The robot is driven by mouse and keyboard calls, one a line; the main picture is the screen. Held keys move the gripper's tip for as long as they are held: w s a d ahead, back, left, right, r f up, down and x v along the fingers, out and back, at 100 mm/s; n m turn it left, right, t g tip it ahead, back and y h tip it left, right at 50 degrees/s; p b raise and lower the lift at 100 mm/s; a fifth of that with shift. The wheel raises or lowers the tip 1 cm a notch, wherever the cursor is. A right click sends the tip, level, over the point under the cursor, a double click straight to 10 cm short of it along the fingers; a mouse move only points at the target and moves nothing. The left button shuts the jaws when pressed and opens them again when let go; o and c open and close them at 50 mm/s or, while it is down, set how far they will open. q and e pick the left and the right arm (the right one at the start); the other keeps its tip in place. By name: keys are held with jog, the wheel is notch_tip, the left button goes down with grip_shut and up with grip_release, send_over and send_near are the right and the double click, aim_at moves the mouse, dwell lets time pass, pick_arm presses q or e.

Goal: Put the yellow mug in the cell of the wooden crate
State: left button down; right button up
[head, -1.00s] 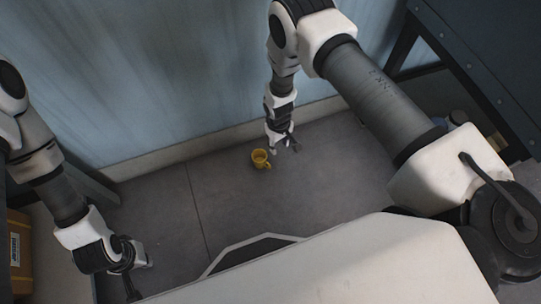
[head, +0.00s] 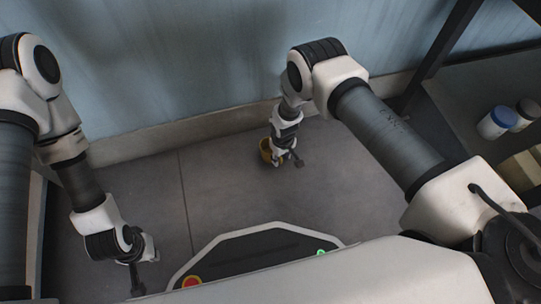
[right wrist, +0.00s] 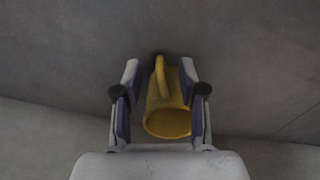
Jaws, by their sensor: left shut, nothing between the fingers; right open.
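The yellow mug (head: 265,147) is on the grey floor near the wall, partly hidden behind my right gripper (head: 287,161). In the right wrist view the mug (right wrist: 168,112) lies between the two fingers of my right gripper (right wrist: 159,72), its round opening toward the camera and its handle toward the fingertips. Those fingers are open, with a small gap visible beside the mug. My left gripper (head: 137,282) hangs at the lower left, shut and empty, away from the mug.
A dark shelf (head: 470,95) stands at the right, with a blue-lidded white jar (head: 495,122) and a dark-lidded jar (head: 526,112) by it. The blue wall (head: 200,60) closes off the back. Floor left of the mug is clear.

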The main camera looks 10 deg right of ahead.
notch_tip(320, 180, down, 2)
jog(key=shift+f, duration=0.1)
jog(key=shift+r, duration=0.2)
grip_shut()
